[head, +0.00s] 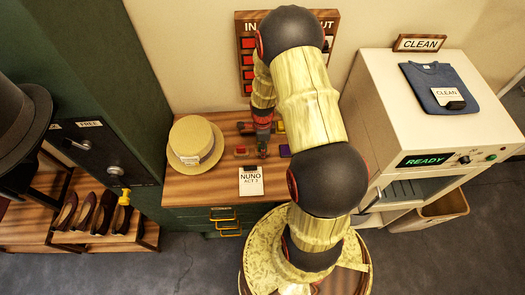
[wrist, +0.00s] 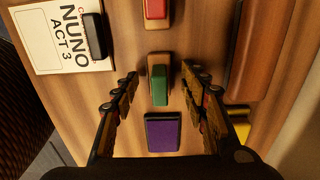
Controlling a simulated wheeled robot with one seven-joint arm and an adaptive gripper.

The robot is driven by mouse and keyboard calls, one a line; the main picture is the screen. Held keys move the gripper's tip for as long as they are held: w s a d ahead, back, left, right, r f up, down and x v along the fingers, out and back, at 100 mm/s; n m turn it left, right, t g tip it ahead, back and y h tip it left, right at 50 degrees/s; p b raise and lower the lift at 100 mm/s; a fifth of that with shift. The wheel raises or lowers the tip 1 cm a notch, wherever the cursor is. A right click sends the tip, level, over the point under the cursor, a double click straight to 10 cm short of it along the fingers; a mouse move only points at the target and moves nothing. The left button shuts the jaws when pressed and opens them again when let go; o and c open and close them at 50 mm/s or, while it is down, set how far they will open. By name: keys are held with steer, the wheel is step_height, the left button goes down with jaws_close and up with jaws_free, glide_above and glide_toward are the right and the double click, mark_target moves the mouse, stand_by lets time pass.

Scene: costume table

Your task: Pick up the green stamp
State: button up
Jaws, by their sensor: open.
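The green stamp (wrist: 159,92), a small green block with a tan wooden part, is on the wooden table (wrist: 115,135) in the wrist view. My gripper (wrist: 159,76) is open, with one finger on each side of the green stamp. Gaps show between the fingers and the stamp, and nothing is held. In the head view my gripper (head: 262,152) points down over the table, and I cannot make out the green stamp there.
A purple block (wrist: 162,133) and a red block (wrist: 156,9) lie in line with the stamp. A dark red-brown bar (wrist: 255,50) and a yellow block (wrist: 238,128) lie to the right. A NUNO card (wrist: 60,35) and a straw hat (head: 194,140) are nearby.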

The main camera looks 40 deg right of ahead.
steer(key=shift+f, duration=0.45)
steer(key=shift+c, duration=0.9)
jaws_close()
